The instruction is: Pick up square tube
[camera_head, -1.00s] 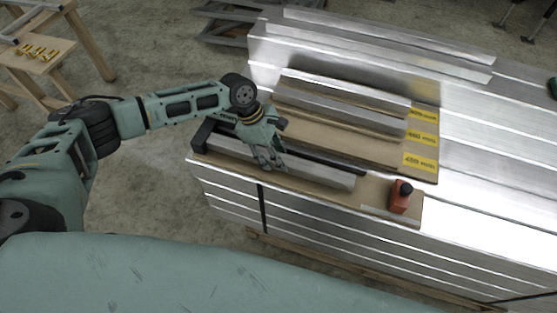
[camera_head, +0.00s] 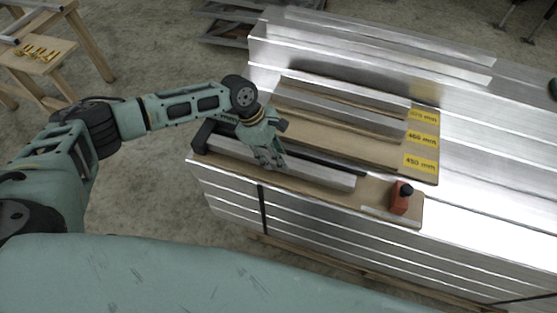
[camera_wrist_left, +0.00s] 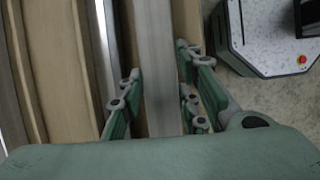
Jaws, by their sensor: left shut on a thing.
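A grey square tube (camera_head: 318,174) lies along the front of a wooden board on the stack of aluminium panels. It also runs lengthwise up the middle of the left wrist view (camera_wrist_left: 155,70). My left gripper (camera_head: 270,162) is on the tube near its middle, fingers pointing down. In the left wrist view its green fingers (camera_wrist_left: 158,95) stand on both sides of the tube, shut on it. The tube still appears to rest at board level. My right gripper is not in view.
Two more tubes (camera_head: 345,113) lie behind on a board with yellow length labels (camera_head: 421,163). A red block with a black knob (camera_head: 401,197) stands at the board's right end. A black end stop (camera_head: 203,136) is at its left. A wooden table (camera_head: 45,60) stands far left.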

